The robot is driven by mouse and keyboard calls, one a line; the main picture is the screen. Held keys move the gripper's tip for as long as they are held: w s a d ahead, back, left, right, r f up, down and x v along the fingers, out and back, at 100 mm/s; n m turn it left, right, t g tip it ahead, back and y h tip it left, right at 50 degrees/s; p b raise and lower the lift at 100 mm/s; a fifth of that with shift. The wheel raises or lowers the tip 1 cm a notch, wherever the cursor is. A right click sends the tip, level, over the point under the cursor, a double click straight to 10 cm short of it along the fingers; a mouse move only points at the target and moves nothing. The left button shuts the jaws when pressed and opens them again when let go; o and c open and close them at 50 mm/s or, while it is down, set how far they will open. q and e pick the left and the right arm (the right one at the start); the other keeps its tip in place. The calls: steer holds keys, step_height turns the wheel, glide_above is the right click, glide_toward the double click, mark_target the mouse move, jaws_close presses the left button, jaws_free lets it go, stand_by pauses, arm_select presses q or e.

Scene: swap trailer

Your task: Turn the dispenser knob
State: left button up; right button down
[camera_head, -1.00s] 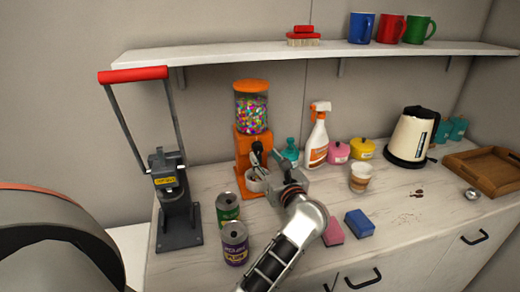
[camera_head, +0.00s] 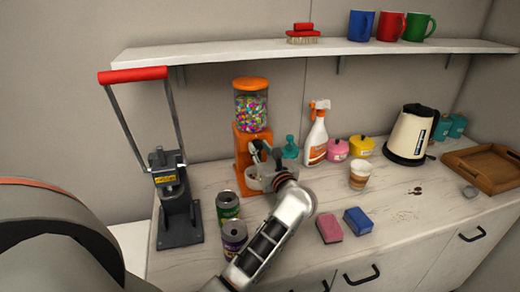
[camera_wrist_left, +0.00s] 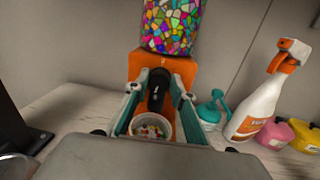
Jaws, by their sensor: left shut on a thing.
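The orange candy dispenser (camera_head: 243,145) stands on the counter against the wall, its clear jar (camera_head: 251,111) full of colourful candies. In the left wrist view its black knob (camera_wrist_left: 158,90) sits on the orange front (camera_wrist_left: 181,71). My left gripper (camera_head: 257,152) is at the dispenser's front, shut on the knob, with a teal-edged finger on either side of it in the wrist view. Below the knob a round white bowl (camera_wrist_left: 134,124) shows a few coloured candies inside. The head view partly hides the knob behind the gripper. My right gripper is not in view.
Two cans, green (camera_head: 228,207) and purple (camera_head: 234,237), stand close to my left forearm. A press with a red handle (camera_head: 133,75) is at the left. A spray bottle (camera_head: 316,138) stands right of the dispenser.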

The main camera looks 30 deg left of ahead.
arm_select(q)
steer(key=shift+m+p, duration=0.55)
steer(key=shift+m, duration=0.45)
steer(key=m, duration=0.3)
steer(key=shift+f+m, duration=0.1)
steer(key=shift+m, duration=0.3)
steer(key=shift+t, duration=0.3)
steer(key=o, duration=1.1)
steer(key=shift+d, duration=0.1)
steer(key=shift+v, duration=3.7)
